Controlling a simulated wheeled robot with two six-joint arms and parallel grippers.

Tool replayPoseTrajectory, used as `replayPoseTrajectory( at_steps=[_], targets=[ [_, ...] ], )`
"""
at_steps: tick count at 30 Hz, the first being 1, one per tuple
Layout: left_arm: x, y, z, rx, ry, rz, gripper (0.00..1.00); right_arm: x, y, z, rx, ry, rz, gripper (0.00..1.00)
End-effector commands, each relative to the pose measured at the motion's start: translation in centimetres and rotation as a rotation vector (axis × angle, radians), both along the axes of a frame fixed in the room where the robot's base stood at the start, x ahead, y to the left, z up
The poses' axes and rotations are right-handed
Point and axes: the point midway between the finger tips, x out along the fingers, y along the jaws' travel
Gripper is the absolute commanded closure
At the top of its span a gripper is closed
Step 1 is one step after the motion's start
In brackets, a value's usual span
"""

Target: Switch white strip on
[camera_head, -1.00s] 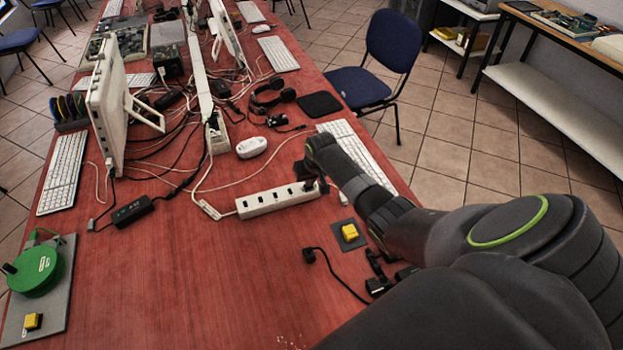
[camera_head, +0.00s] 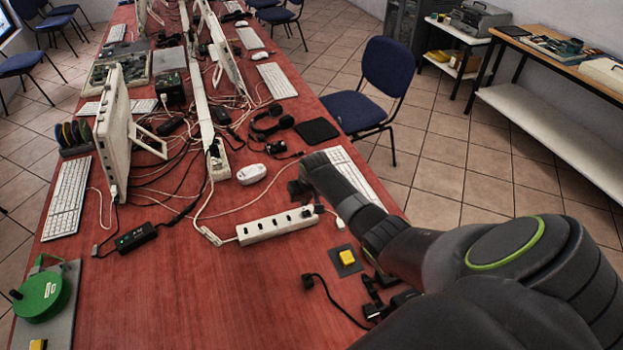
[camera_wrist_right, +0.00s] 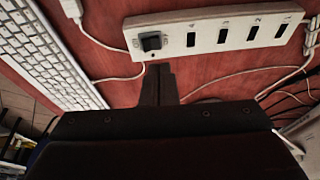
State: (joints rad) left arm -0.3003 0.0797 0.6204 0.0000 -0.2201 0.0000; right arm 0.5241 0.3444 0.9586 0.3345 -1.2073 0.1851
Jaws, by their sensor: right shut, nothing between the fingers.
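The white strip (camera_head: 270,229) lies on the red table, with a row of dark slots along its top. In the right wrist view the strip (camera_wrist_right: 275,35) spans the top, and a black rocker switch (camera_wrist_right: 151,42) sits at its left end. I cannot tell which way the rocker is set. My right gripper (camera_head: 298,189) is at the far side of the strip's right end. In the wrist view its shut, empty fingers (camera_wrist_right: 158,75) point at the strip's edge just below the switch; contact is not clear. My left gripper is not in view.
A white keyboard (camera_head: 352,172) lies beside my right wrist. A yellow button on a grey pad (camera_head: 346,258) and black plugs lie nearer me. A white mouse (camera_head: 251,174) and loose cables lie beyond the strip. The front middle of the table is clear.

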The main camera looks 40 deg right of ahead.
Motion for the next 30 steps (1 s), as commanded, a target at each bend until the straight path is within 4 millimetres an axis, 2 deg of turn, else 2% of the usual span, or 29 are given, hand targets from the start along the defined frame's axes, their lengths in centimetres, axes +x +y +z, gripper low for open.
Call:
replayPoseTrajectory(
  at_steps=[18,24,30],
  targets=[
    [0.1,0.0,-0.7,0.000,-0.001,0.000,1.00,-2.4,-0.3,7.9,-0.004,-0.007,0.001,1.00],
    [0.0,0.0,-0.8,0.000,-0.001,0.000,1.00,-2.8,-0.3,9.0,-0.003,-0.004,0.000,1.00],
    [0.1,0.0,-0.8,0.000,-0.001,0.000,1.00,-2.8,-0.3,9.1,-0.003,-0.004,0.000,1.00]
  ],
)
